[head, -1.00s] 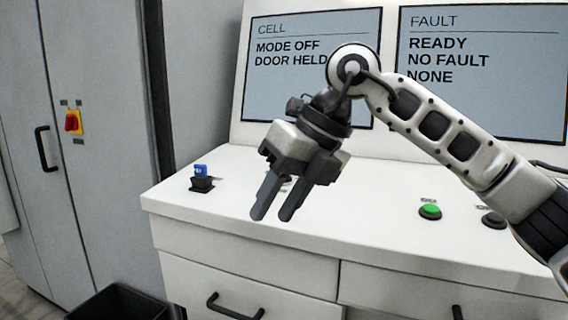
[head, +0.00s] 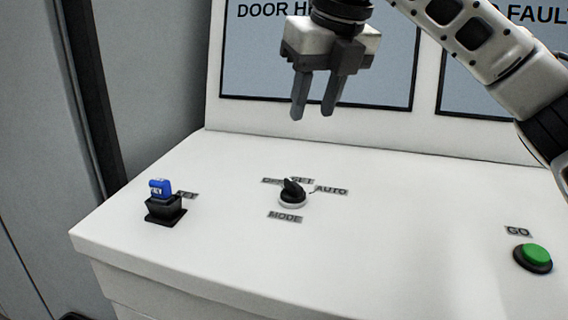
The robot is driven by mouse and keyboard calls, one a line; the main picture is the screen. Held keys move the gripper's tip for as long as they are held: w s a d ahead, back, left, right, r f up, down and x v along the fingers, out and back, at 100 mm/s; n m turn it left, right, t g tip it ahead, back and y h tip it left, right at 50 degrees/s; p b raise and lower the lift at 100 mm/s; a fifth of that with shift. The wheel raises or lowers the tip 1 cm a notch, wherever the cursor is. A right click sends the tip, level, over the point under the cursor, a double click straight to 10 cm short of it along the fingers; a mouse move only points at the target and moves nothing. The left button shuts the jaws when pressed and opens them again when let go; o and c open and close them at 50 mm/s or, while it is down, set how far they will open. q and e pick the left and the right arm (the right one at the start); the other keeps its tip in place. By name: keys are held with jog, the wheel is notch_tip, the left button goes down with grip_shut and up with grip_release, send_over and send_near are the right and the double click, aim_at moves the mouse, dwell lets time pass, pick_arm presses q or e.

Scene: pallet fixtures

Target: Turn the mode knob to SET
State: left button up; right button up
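The mode knob (head: 292,192) is a black pointer knob on a pale round base, on the white console top in the head view. A MODE label (head: 285,217) lies in front of it, with OFF, SET and AUTO labels behind and to the right. The pointer's handle leans toward the upper left, near the OFF and SET labels; I cannot tell which one it marks. My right gripper (head: 314,112) is above and behind the knob in the picture, fingers pointing down, apart and empty. It does not touch the knob. My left gripper is not in view.
A blue key-like piece (head: 160,187) sits in a black holder (head: 164,210) left of the knob. A green GO button (head: 535,255) is at the right. Two screens stand behind; the left screen (head: 260,60) is partly covered by my gripper. The console top around the knob is clear.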

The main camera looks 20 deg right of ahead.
jog(key=p, duration=0.2)
send_near(294, 182)
jog(key=x, duration=0.7)
jog(key=shift+x, duration=0.75)
grip_shut()
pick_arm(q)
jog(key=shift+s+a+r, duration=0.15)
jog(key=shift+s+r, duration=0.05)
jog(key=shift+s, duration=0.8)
